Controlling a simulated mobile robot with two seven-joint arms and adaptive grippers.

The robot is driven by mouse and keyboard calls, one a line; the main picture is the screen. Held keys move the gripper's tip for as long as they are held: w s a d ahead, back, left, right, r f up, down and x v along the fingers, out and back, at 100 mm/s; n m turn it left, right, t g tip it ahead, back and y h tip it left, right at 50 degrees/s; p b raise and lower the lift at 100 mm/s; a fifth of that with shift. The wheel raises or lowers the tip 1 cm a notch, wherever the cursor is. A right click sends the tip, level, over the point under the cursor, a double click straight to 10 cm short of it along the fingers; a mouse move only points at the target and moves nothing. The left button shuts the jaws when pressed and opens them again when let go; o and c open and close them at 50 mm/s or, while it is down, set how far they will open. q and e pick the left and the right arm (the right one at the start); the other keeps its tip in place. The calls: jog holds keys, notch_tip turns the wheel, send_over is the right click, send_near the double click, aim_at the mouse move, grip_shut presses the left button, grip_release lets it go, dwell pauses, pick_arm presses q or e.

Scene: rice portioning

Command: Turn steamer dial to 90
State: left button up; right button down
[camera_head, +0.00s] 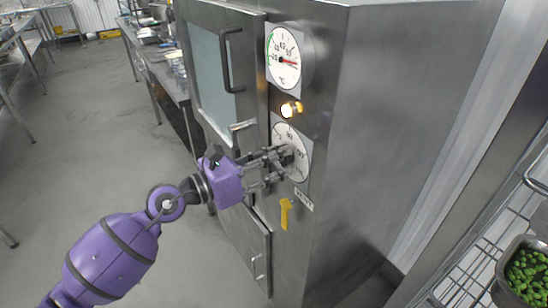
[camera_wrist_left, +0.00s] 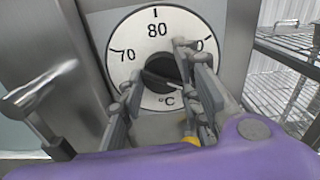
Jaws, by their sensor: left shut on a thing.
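The steamer (camera_head: 400,130) is a tall steel cabinet in the middle of the head view. Its white dial (camera_head: 303,167) is on the front panel, below a gauge and a lit lamp. In the left wrist view the dial face (camera_wrist_left: 128,37) reads 70 at left and 80 at top; the number at right is partly hidden by a finger. My left gripper (camera_head: 284,160) is at the dial, shut on its black knob (camera_wrist_left: 160,70), with fingers on both sides of the knob. The knob's pointer direction is hard to tell. My right gripper is not in view.
A round gauge (camera_head: 284,58) and a glowing lamp (camera_head: 291,109) sit above the dial, with a yellow key-shaped handle (camera_head: 285,213) below it. The steamer door has a dark handle (camera_head: 228,60). A wire rack with a pan of green vegetables (camera_head: 527,272) stands at lower right.

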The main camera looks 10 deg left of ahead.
pick_arm(q)
jog(key=shift+w+a+r, duration=0.15)
jog(key=shift+a, duration=0.05)
jog(key=o, duration=0.9)
jog(key=shift+c, duration=0.2)
jog(key=shift+o, duration=1)
jog(key=shift+w, duration=0.1)
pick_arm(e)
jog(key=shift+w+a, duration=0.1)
pick_arm(q)
jog(key=shift+d, duration=0.1)
jog(key=b+v, duration=0.2)
jog(key=v, duration=0.7)
jog(key=shift+b, duration=0.35)
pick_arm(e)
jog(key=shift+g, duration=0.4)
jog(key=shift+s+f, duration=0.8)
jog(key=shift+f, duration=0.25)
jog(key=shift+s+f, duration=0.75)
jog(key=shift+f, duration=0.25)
